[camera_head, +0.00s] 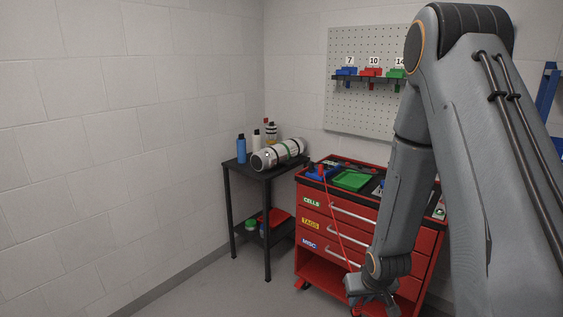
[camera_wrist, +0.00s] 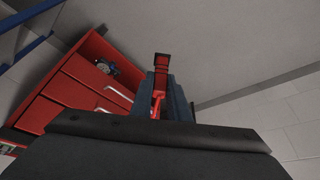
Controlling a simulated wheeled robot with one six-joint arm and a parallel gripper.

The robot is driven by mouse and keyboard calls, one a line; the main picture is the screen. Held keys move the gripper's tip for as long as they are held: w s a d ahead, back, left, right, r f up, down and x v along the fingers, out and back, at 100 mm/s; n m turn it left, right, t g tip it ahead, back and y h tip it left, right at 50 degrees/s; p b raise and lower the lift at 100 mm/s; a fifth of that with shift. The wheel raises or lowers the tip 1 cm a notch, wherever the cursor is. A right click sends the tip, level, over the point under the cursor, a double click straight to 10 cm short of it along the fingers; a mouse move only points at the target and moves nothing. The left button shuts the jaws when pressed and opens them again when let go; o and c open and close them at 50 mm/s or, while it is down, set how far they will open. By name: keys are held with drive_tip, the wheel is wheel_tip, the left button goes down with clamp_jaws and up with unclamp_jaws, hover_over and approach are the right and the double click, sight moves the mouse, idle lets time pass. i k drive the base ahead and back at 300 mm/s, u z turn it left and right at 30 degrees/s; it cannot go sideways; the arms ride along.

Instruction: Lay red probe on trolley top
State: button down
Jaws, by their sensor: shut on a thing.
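My gripper (camera_head: 372,290) is low in front of the red trolley (camera_head: 312,220), below the level of its top. In the wrist view its fingers (camera_wrist: 165,100) are shut on the red probe (camera_wrist: 158,100), which stands out between them toward a dark red end. In the head view the probe is too small to make out at the gripper. A thin red lead (camera_head: 340,222) runs from the gripper up to the trolley top (camera_head: 376,184), beside a blue item with a red part (camera_head: 320,172).
The trolley top also holds a green tray (camera_head: 352,180) and small items; my arm hides its right part. Drawer handles (camera_head: 352,212) stick out in front. A black side table (camera_head: 262,176) with a cylinder (camera_head: 278,155) and bottles stands left. Floor at left front is clear.

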sight(334, 178)
drive_tip(key=u, duration=0.25)
drive_tip(key=i, duration=1.25)
drive_tip(key=z, duration=0.7)
drive_tip(key=i, duration=0.65)
